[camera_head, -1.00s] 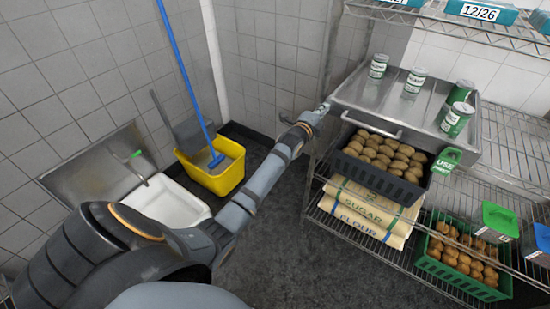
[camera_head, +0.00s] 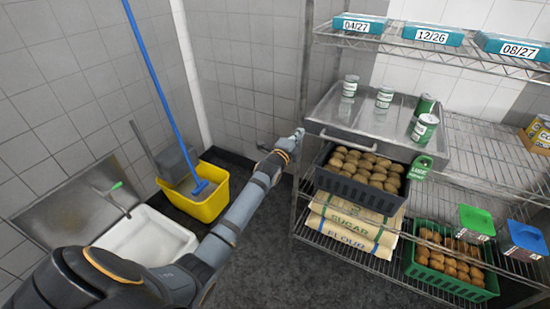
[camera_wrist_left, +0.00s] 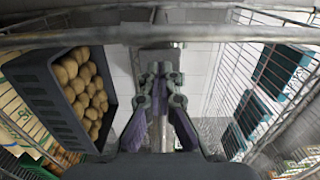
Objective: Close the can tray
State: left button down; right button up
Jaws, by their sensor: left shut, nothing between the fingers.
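The can tray (camera_head: 385,132) is a grey metal tray on the wire rack, with several green-and-white cans (camera_head: 384,97) on it. A bar handle (camera_head: 345,141) runs along its front, above a black crate of potatoes. The tray juts out over that crate. My left gripper (camera_head: 297,133) is at the tray's front left corner, left of the handle; I cannot tell whether it touches the tray. In the left wrist view the gripper (camera_wrist_left: 161,72) has its fingers together with nothing between them. A metal bar (camera_wrist_left: 200,33) crosses the top of that view. My right gripper is out of view.
Below the tray are the black potato crate (camera_head: 330,187), sugar and flour sacks (camera_head: 350,228) and a green crate (camera_head: 430,278). Labelled blue boxes (camera_head: 433,35) stand on the top shelf. A yellow mop bucket (camera_head: 205,207) and white sink (camera_head: 150,243) are left of my arm.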

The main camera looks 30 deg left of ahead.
pick_arm(q)
jog(key=s+b, duration=0.1)
jog(key=s, duration=1)
jog(key=s+a+f+n+g+p, duration=0.1)
jog(key=s+f+n+g, duration=0.25)
jog(key=f, duration=0.85)
jog(key=s+a+f+n+g+p, duration=0.15)
jog(key=s+f, duration=0.35)
jog(key=f, duration=0.6)
jog(key=s+f+n+g, duration=0.3)
jog(key=s+f+n, duration=0.1)
jog(key=f, duration=0.8)
jog(key=s+d+f+n+g+p, duration=0.15)
jog(key=s+f+n+g, duration=0.3)
jog(key=s+f, duration=1.05)
jog(key=s+d+f+n+g, duration=0.2)
jog(key=s, duration=0.9)
jog(key=s+d+f+n+g, duration=0.1)
jog(key=s+d+f+g, duration=0.1)
jog(key=s, duration=1)
jog(key=shift+s+f+n, duration=0.3)
jog(key=shift+f+n, duration=0.05)
jog(key=shift+f, duration=0.2)
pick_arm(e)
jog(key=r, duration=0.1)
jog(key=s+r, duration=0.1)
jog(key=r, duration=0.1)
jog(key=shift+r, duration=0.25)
